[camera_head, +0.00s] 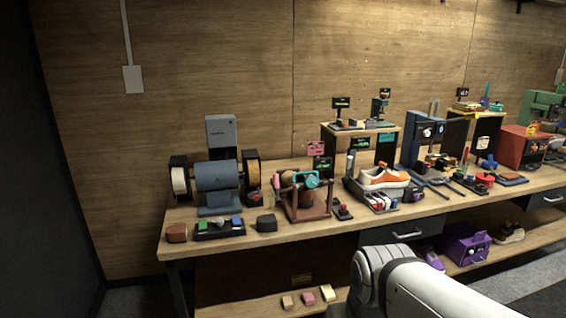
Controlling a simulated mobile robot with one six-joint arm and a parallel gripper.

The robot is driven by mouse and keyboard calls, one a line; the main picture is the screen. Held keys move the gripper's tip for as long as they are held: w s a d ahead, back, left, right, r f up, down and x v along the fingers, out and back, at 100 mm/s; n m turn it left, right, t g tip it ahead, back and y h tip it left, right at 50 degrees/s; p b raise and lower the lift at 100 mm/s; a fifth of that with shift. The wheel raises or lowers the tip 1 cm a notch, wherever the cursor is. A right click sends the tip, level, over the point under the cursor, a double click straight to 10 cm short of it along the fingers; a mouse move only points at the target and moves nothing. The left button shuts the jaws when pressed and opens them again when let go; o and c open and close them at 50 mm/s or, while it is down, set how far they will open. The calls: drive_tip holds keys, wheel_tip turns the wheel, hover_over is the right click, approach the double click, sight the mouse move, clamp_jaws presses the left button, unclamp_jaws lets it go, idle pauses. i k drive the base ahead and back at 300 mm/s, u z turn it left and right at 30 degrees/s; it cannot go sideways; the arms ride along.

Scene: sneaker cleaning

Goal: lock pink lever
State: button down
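A small pink part (284,188), which looks like the pink lever, is at the left side of a brown-red fixture (307,213) on the workbench. The fixture holds a brown rounded piece, and a teal curved part (308,179) sits at its top right. The pink part is too small to tell its exact angle or whether it is locked. My white arm shows at the bottom right, well in front of the bench and apart from the fixture. My gripper is outside the picture.
The workbench (258,245) is crowded. A small red-button box (342,210) and an orange sneaker (384,177) are to the right. A lower shelf (262,306) holds small blocks.

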sight(278, 200)
drive_tip(key=z, duration=0.2)
drive_tip(key=i, duration=1.45)
drive_tip(key=u, duration=0.5)
drive_tip(key=k, duration=0.9)
drive_tip(key=u, duration=0.1)
drive_tip(key=i, duration=1.45)
drive_tip(key=z, duration=0.05)
